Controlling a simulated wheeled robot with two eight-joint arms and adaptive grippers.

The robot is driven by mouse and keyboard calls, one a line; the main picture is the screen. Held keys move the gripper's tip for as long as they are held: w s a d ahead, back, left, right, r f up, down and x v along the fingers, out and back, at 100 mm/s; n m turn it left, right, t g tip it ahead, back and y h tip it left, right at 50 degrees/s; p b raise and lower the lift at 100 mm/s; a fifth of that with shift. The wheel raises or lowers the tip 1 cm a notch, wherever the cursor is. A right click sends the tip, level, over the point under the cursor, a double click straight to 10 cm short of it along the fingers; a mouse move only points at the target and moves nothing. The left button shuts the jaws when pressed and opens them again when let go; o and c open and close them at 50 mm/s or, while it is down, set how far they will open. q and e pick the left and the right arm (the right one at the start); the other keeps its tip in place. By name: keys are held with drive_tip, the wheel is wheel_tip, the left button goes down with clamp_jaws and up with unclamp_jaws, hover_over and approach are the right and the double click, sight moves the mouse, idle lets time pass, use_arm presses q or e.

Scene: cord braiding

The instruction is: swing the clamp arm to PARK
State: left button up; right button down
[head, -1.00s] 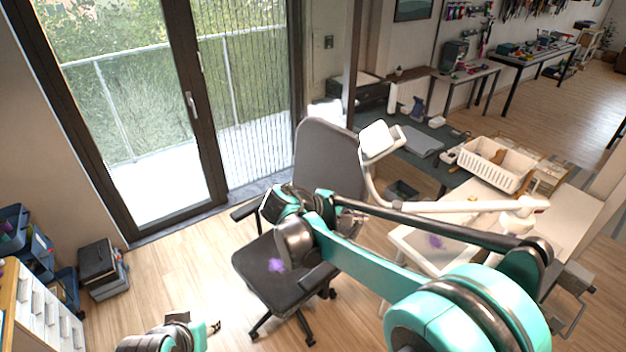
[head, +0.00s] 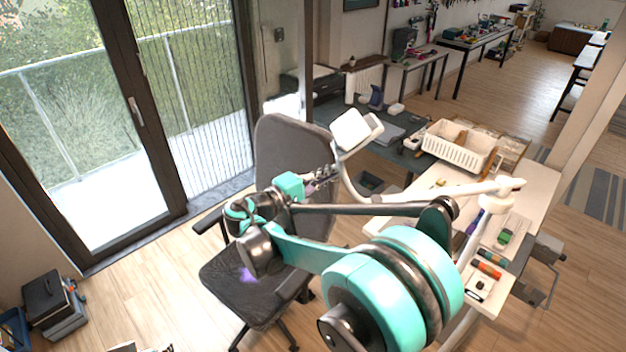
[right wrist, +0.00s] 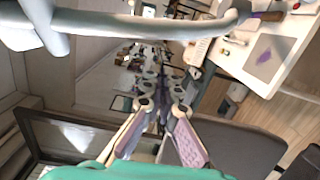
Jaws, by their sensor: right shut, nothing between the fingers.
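The clamp arm (head: 440,194) is a white, jointed arm. It runs left from a pivot at the white bench, then bends up to a boxy white head (head: 355,130). In the right wrist view the white arm (right wrist: 150,25) crosses the top, beyond the fingertips. My right gripper (head: 326,174) is shut and empty, just left of the arm's upright bend; I cannot tell whether it touches. Its fingers show in the right wrist view (right wrist: 163,103). I see no readable PARK mark. Only a sliver, perhaps of my left gripper, shows at the bottom edge of the head view.
A black office chair (head: 290,150) stands behind and below my right arm. The white bench (head: 535,185) carries small tools and coloured items. A white basket (head: 459,146) sits beyond the arm. A glass door is on the left, with open floor before it.

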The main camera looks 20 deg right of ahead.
drive_tip(key=s, duration=0.3)
drive_tip(key=shift+s+a+r, duration=0.15)
drive_tip(key=shift+s+a, duration=0.1)
drive_tip(key=shift+s, duration=0.05)
drive_tip(key=s+a+n+t+y+p, duration=0.1)
drive_tip(key=s+n+t+y+p, duration=0.1)
drive_tip(key=s, duration=1)
drive_tip(key=shift+s+a+n+t+p, duration=0.2)
drive_tip(key=shift+s+n+t+p, duration=0.25)
drive_tip(key=shift+t, duration=0.65)
drive_tip(key=shift+w, duration=0.25)
